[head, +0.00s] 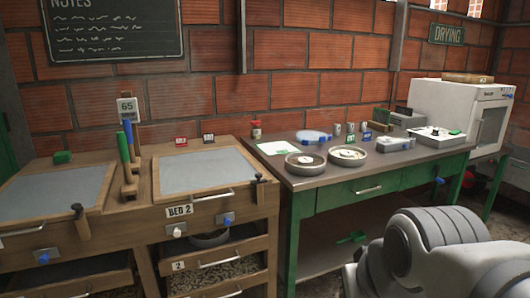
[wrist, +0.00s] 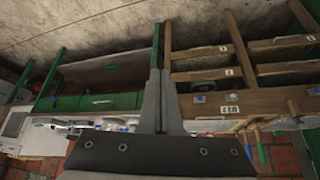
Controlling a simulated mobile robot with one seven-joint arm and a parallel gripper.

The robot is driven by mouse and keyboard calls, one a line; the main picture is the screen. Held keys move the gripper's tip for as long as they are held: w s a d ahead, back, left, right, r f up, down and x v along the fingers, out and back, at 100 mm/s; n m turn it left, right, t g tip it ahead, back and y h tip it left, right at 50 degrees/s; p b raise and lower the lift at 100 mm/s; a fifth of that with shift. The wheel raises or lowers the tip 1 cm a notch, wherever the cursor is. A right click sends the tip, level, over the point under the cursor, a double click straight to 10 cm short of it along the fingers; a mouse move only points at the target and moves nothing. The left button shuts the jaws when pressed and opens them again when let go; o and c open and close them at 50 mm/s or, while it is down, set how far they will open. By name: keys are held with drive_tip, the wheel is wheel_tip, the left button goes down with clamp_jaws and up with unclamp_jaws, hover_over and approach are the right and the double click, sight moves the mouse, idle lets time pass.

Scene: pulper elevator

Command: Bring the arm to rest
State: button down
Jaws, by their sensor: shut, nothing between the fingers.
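My arm shows as a pale grey, rounded link (head: 435,250) at the lower right of the head view, in front of the green table. My gripper (wrist: 160,72) shows in the wrist view, its two grey fingers together with nothing between them. It points towards the wooden bed unit and green table, which appear upside down there. No object touches the fingers. The gripper itself is out of the head view.
The green table (head: 355,190) holds two round dishes, several small items and a grey device. The wooden bed unit (head: 150,215) with drawers stands left of it. A white drying oven (head: 455,115) stands at the back right. A brick wall (head: 300,60) closes the back.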

drive_tip(key=s+d+r+p, duration=0.1)
drive_tip(key=s+p, duration=0.1)
drive_tip(key=s, duration=0.2)
wheel_tip(320, 180, up, 20)
drive_tip(key=p, duration=1.9)
drive_tip(key=shift+f+g, duration=0.25)
drive_tip(key=shift+g, duration=0.05)
drive_tip(key=shift+w, duration=0.1)
